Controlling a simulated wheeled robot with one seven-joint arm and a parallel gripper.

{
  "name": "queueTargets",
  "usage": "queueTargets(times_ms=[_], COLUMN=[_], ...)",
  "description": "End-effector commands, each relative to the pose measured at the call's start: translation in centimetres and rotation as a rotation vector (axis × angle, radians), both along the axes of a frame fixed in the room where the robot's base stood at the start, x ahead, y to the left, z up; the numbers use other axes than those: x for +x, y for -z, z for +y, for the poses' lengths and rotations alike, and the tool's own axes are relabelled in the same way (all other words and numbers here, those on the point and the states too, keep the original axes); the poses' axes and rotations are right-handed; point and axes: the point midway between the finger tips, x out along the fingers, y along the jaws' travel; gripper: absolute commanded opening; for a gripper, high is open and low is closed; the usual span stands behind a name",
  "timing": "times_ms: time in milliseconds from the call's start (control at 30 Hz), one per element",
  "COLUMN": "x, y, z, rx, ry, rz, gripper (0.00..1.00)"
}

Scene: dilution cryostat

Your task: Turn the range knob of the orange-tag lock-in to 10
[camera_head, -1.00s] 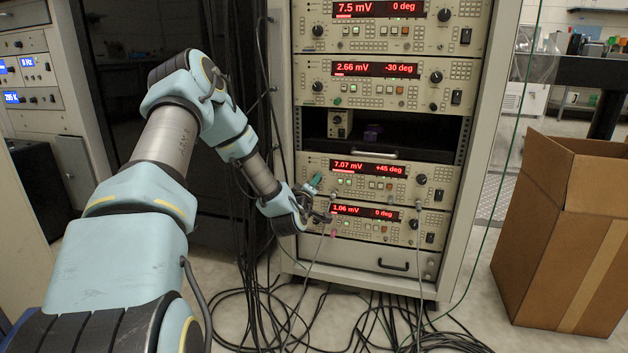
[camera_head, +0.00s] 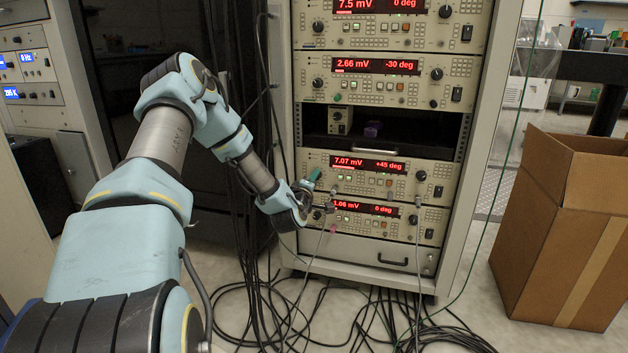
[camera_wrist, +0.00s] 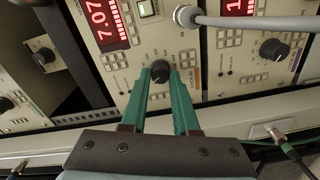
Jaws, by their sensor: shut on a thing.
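The lock-in reading 7.07 mV and +45 deg (camera_head: 408,180) is in the lower rack, below the dark open bay. In the wrist view its red display (camera_wrist: 103,22) is at upper left. A black knob (camera_wrist: 160,68) sits on that panel between the tips of my green fingers. My gripper (camera_wrist: 161,76) is shut on this knob, one finger on each side. A small orange-toned label (camera_wrist: 188,58) is beside the knob. The knob's scale and pointer are too small to read. In the head view my gripper (camera_head: 316,178) hides the panel's left end.
A lock-in reading 1.06 mV (camera_head: 390,225) is directly below, with grey cables at its front. A grey cable plug (camera_wrist: 188,17) is close to my fingers. Loose black cables (camera_head: 350,315) cover the floor. An open cardboard box (camera_head: 550,250) stands at right.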

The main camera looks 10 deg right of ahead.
Motion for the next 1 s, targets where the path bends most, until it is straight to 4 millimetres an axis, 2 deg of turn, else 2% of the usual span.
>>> queueTargets(times_ms=[33, 300, 533, 667, 1000], x=[0.0, 0.0, 0.0, -0.8, -6.4], y=[0.1, 0.0, 0.0, 0.0, -0.3], z=[0.0, 0.0, 0.0, 0.4, 3.4], rx=[0.001, 0.001, 0.001, 0.002, 0.002], ry=[0.0, 0.0, 0.0, 0.001, 0.001], rz=[0.0, 0.0, 0.0, 0.003, 0.004], gripper=[0.3, 0.59, 0.59, 0.59, 0.59])
